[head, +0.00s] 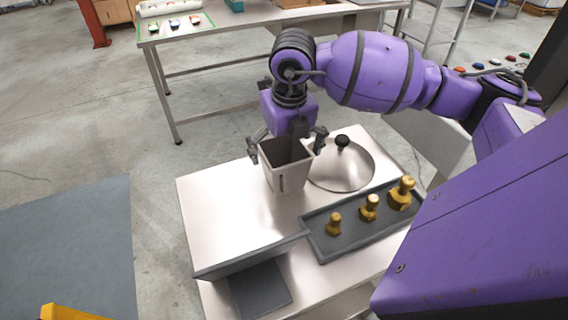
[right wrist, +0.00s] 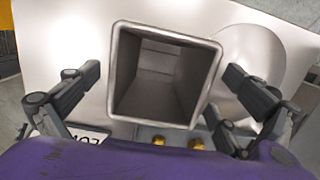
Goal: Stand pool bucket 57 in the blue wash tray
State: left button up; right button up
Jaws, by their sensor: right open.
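A square, open-topped grey-beige bucket (head: 287,172) stands upright on the steel bench top, and it looks empty in the right wrist view (right wrist: 160,75). No number can be read on it. My right gripper (head: 286,146) is open above and around the bucket, one finger on each side of it. In the right wrist view the fingers (right wrist: 165,75) show gaps to the bucket's walls. My left gripper is not in view. I cannot make out a blue wash tray in these views.
A round steel lid with a black knob (head: 342,142) lies right beside the bucket. A dark tray (head: 330,252) with brass weights (head: 369,207) is in front of it. The bench top's left part (head: 215,205) is clear. Another table (head: 215,36) stands behind.

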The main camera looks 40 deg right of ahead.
jog(key=shift+f, duration=0.25)
dwell(0.4)
jog(key=c, duration=1.6)
